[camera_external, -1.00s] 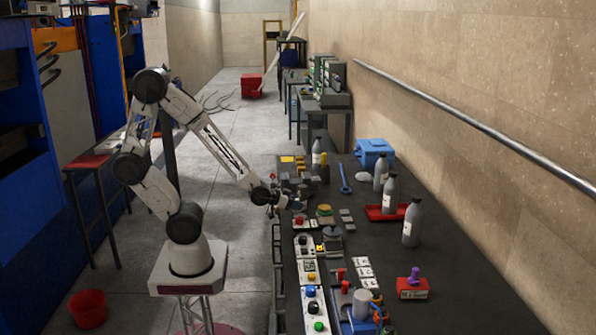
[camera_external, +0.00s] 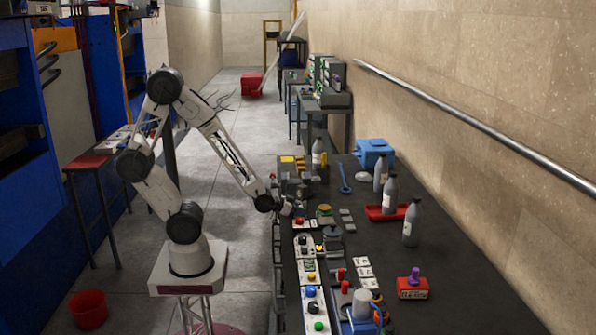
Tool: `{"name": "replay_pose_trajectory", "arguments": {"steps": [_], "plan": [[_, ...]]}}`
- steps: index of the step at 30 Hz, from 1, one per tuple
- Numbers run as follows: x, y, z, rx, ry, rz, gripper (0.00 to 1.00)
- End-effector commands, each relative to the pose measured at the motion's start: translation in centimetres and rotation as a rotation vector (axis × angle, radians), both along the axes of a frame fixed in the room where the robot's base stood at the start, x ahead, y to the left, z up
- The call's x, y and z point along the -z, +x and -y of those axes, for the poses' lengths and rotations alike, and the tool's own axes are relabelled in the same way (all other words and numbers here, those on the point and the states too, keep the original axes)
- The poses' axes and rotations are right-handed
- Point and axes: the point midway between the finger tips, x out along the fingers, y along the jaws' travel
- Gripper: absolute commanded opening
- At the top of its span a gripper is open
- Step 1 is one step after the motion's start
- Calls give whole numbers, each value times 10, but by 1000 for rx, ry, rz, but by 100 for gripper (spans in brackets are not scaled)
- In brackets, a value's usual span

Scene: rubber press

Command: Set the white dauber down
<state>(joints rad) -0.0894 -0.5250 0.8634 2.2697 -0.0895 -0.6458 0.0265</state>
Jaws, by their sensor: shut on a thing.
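My gripper (camera_external: 290,209) is at the left edge of the dark bench, low over the row of small devices. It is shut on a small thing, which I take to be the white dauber. The dauber is too small and too hidden by the fingers to make out clearly. I cannot tell whether it touches the surface below.
A red-buttoned box (camera_external: 301,223) and a round dark pot (camera_external: 332,235) stand close to my gripper. A grey bottle (camera_external: 411,222) stands near a red tray (camera_external: 381,213) at right. A blue box (camera_external: 374,151) is farther back.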

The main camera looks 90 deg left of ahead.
Motion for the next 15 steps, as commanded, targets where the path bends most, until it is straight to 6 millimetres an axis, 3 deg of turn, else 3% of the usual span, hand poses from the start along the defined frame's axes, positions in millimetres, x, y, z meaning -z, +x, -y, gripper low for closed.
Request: {"name": "replay_pose_trajectory", "arguments": {"steps": [1,2,6,15], "plan": [[1,0,0,0,0,0,16],[2,0,0,0,0,0,41],[1,0,0,0,0,0,62],[1,0,0,0,0,0,65]]}}
